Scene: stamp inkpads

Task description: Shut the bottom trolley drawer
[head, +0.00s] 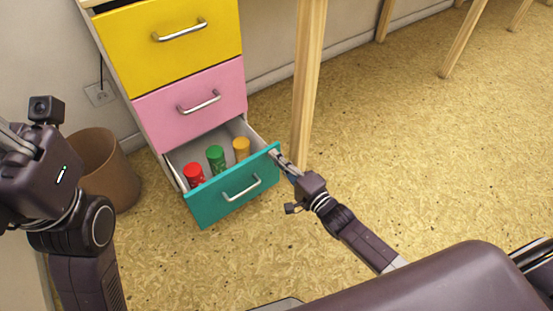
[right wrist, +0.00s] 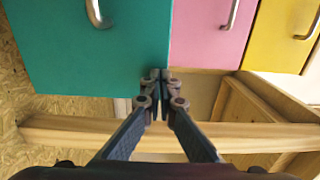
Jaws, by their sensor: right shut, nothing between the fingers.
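The bottom trolley drawer has a teal front (head: 213,203) with a silver handle (head: 241,188) and stands pulled out.
The pink drawer (head: 190,104) and yellow drawer (head: 168,38) above are shut. A wooden table leg (head: 307,85) stands just right of the open drawer. A brown bin (head: 108,172) is left of the trolley. The floor (head: 430,150) at the right is clear.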

